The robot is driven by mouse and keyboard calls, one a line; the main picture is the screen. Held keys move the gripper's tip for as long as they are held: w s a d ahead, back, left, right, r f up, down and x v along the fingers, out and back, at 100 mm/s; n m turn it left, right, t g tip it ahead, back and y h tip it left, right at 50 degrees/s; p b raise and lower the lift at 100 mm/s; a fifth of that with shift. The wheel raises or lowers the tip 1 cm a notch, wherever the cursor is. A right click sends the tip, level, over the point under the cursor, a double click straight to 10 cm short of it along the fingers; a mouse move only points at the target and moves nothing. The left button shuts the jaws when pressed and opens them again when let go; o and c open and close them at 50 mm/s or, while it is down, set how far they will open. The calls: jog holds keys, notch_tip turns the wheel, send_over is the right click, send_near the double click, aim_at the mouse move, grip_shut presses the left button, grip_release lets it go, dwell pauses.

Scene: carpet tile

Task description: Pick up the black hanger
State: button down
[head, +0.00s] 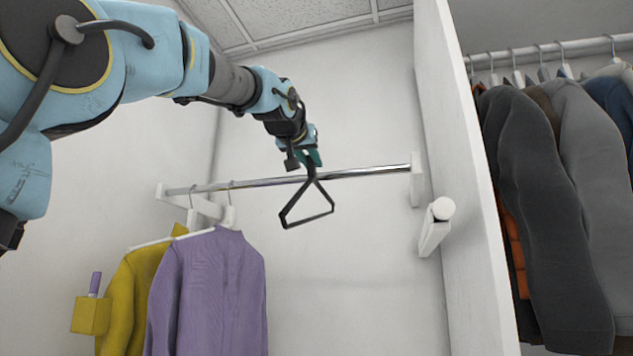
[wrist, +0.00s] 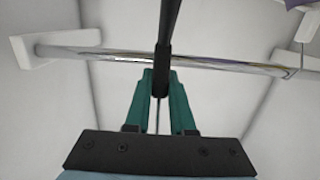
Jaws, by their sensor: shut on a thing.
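The black hanger (head: 307,207) hangs below my gripper (head: 308,160) in the head view, in front of the chrome rail. It is an empty, thin triangular frame. In the wrist view the green fingers of my gripper (wrist: 160,85) are closed on the upper part of the black hanger (wrist: 167,35), which runs up out of the picture. Whether the hanger's hook touches the rail cannot be told.
The chrome rail (head: 372,171) spans between white brackets. A yellow garment (head: 144,290) and a purple sweater (head: 212,290) hang at its left. A white partition (head: 470,180) separates off dark jackets (head: 540,200) at right. The rail's right half is clear.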

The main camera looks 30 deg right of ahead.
jog(key=s+a+r+g+y, duration=0.2)
jog(key=s+a, duration=0.8)
jog(key=s, duration=0.1)
jog(key=shift+s+a, duration=0.25)
jog(key=shift+s, duration=0.1)
